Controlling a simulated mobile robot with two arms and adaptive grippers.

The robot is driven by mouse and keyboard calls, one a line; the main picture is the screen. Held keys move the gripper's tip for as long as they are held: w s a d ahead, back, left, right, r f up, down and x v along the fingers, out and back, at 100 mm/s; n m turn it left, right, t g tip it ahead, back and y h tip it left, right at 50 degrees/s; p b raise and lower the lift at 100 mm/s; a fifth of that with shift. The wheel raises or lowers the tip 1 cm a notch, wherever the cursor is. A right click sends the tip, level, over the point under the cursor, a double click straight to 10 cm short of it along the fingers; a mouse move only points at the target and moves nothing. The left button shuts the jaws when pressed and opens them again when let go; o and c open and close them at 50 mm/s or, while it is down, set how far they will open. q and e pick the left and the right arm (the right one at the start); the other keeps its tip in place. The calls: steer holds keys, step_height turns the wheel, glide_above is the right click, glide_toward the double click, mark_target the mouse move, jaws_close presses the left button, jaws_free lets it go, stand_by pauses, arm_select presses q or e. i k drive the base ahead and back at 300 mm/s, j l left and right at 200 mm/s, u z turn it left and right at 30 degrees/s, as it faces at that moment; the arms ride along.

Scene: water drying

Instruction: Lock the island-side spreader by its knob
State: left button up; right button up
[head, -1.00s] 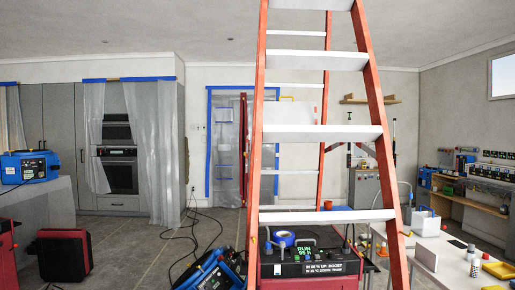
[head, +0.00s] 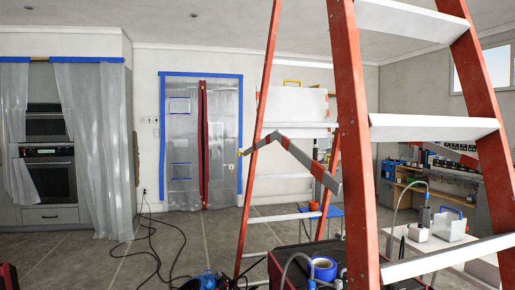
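The red stepladder (head: 350,150) with white steps stands large at the centre and right. I cannot make out a knob clearly. Part of a second spreader (head: 458,156) shows at the right behind the steps. Neither of my grippers is in view.
A dark machine with a blue tape roll (head: 323,268) and a hose sits beneath the ladder. Black cables (head: 152,235) cross the tiled floor at left. A white table (head: 440,248) with small items stands at right. The floor left of the ladder is mostly open.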

mark_target(253, 146)
steer(key=j+u, duration=0.25)
steer(key=u, duration=0.15)
steer(key=j+u, duration=0.55)
steer(key=u, duration=0.25)
steer(key=i+j, duration=0.65)
steer(key=i+j+u, duration=0.15)
steer(key=i+j, duration=0.55)
steer(key=i+l+z, duration=0.2)
steer(key=i, duration=0.5)
steer(key=i+j+z, duration=0.25)
steer(key=i, duration=0.4)
steer(key=i+z, duration=0.2)
steer(key=i, duration=0.5)
steer(key=i+z, duration=0.4)
steer(key=i+j+z, duration=0.15)
steer(key=i+z, duration=0.3)
steer(key=i+j+z, duration=0.2)
steer(key=z, duration=0.2)
